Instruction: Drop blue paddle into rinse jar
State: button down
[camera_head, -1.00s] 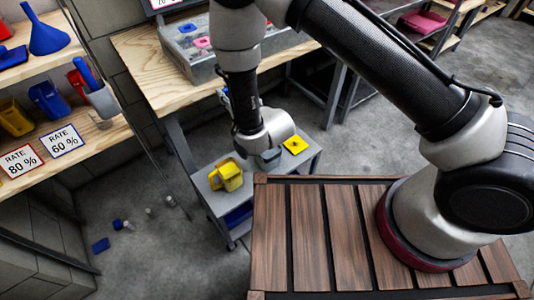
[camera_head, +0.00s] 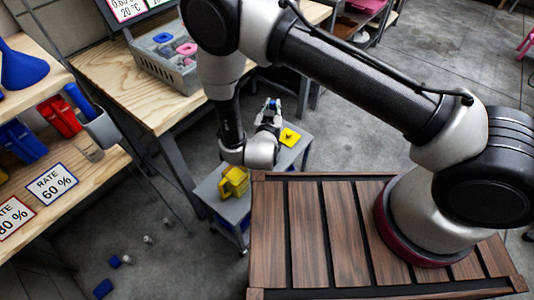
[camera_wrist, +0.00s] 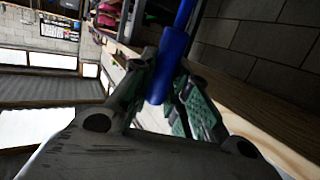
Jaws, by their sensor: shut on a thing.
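My gripper (camera_wrist: 163,88) is shut on the blue paddle (camera_wrist: 170,60), with its green-grey fingers on either side of the blue handle in the wrist view. The paddle's far end runs out of the top of that picture. In the head view my gripper (camera_head: 270,112) is raised above the small grey cart, with a bit of blue between its fingers. No vessel is clearly recognisable as the rinse jar.
The grey cart (camera_head: 291,158) also bears a yellow square lid (camera_head: 290,137). A grey holder (camera_head: 103,130) with a blue handle hangs at the left shelf. A grey crate (camera_head: 180,76) stands on the wooden bench (camera_head: 100,66). Small items lie on the floor.

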aim_at(273, 103)
jog(key=shift+f, duration=3.05)
jog(key=c, duration=1.3)
grip_release()
jog(key=shift+r, duration=0.1)
notch_tip(273, 103, up, 10)
jog(key=shift+f, duration=0.1)
